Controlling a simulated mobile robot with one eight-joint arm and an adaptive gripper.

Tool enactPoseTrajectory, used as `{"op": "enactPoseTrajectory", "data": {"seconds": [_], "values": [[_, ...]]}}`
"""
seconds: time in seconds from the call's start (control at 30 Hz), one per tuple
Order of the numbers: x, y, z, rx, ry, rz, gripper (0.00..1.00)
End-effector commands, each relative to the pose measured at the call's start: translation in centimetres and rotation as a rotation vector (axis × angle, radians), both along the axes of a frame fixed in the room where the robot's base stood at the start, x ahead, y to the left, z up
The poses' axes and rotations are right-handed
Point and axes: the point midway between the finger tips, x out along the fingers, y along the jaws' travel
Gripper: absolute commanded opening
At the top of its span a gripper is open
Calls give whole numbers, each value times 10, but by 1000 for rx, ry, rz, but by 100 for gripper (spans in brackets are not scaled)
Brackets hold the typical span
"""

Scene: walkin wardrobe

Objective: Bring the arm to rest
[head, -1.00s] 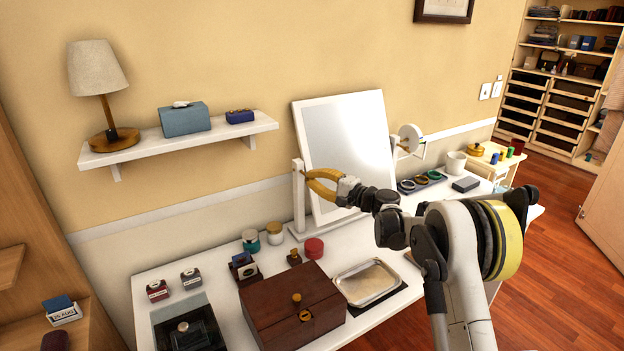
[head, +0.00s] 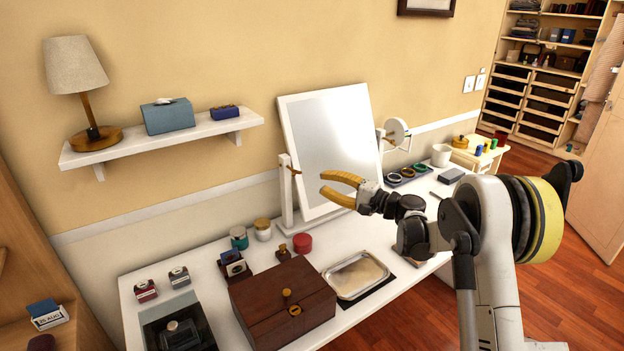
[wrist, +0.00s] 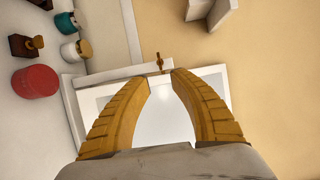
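My gripper (head: 340,188) has two yellow fingers and is in front of the white-framed mirror (head: 330,140), above the white dressing table (head: 350,237). In the wrist view my gripper (wrist: 160,80) shows its fingers apart at the tips with nothing between them; the mirror (wrist: 208,75) lies beyond them. The arm reaches in from the right of the head view, bent at the elbow, and holds nothing.
A wooden box (head: 270,320), a metal tray (head: 356,276), a red round container (head: 302,243) and small jars stand on the table. A wall shelf (head: 155,140) holds a lamp (head: 75,70) and a tissue box (head: 167,117). Wooden floor is clear at right.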

Motion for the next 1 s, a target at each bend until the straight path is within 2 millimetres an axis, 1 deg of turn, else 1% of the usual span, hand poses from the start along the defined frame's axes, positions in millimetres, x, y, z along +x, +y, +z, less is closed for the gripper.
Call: {"op": "enactPoseTrajectory", "data": {"seconds": [0.13,0.47,0.57,0.63,0.67,0.77,0.87,0.9,0.97,1.0], "values": [[-7,-10,0,0,0,0,27],[-8,-10,0,-2,0,1,27],[-13,-9,7,-29,3,0,27],[-22,-6,17,-80,7,0,27],[-28,-5,21,-110,10,-1,27],[-55,-2,40,-238,18,-4,27],[-91,-5,55,-387,25,-7,27],[-107,-7,59,-445,27,-9,27],[-132,-11,65,-534,29,-11,27],[-150,-15,67,-592,29,-13,27]]}}
